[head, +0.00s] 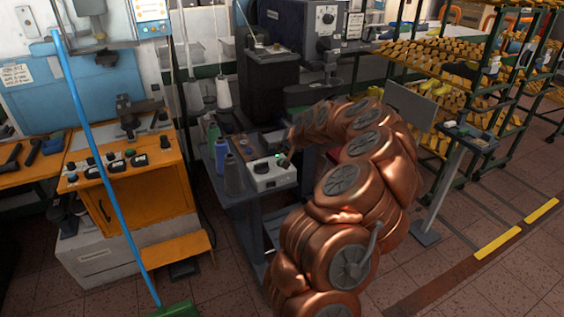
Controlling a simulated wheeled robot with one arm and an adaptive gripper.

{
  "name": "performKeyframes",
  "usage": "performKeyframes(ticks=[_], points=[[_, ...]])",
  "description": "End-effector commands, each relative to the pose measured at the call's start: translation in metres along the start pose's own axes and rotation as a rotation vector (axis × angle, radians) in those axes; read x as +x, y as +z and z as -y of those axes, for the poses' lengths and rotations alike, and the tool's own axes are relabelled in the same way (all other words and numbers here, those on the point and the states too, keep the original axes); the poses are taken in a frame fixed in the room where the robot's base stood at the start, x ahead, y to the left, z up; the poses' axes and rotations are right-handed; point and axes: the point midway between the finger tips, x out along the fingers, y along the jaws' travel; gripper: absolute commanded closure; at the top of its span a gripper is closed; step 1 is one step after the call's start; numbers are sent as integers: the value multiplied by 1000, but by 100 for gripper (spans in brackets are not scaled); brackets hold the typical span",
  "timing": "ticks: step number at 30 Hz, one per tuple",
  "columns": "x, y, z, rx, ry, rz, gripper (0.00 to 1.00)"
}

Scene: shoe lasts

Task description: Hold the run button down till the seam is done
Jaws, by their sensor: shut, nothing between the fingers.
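A small white control box (270,177) stands on the front of a dark sewing-machine bench (240,205). A dark round button (261,168) shows on its top, and a small green spot (278,155) shows at its back edge. My copper arm reaches in from the right, and my gripper (286,160) is shut and empty, with its tip down at the right end of the box top. I cannot tell whether the tip touches or presses a button there. The seam and any work under the needle are hidden or too small to make out.
Thread cones and bottles (232,172) stand left of the box. An orange cabinet (130,185) with knobs and a leaning blue broom (95,135) are at left. Racks of yellow shoe lasts (440,60) and a screen stand (440,195) are at right.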

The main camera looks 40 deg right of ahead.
Motion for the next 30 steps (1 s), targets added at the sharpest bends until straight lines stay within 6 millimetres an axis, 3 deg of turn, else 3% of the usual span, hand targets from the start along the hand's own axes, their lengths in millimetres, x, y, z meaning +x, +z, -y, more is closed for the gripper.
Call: performKeyframes(ticks=[6,30], points=[[14,10,-11,1,0,0,100],[15,10,-11,0,0,-2,100]])
